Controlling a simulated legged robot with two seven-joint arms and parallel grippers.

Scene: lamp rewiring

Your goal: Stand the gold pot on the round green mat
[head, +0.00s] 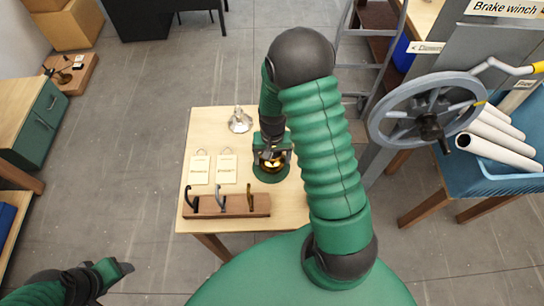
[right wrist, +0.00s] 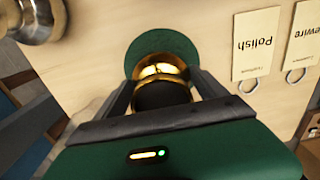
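The gold pot (head: 272,166) is between the fingers of my right gripper (head: 271,158), over the round green mat (head: 270,178) on the small wooden table. In the right wrist view, the shiny gold pot (right wrist: 160,72) with a dark opening fills the space between the two fingers, which lie against its sides. The green mat (right wrist: 160,42) shows beyond it. I cannot tell whether the pot's base touches the mat. My left gripper (head: 118,268) is at the lower left, away from the table; its opening is unclear.
The table holds a silver lamp part (head: 240,120), two paper tags (head: 213,168) and a wooden rack (head: 232,206) with several upright hooks. A hand-wheel winch (head: 425,110) and a blue bin with white rolls (head: 500,145) stand at the right.

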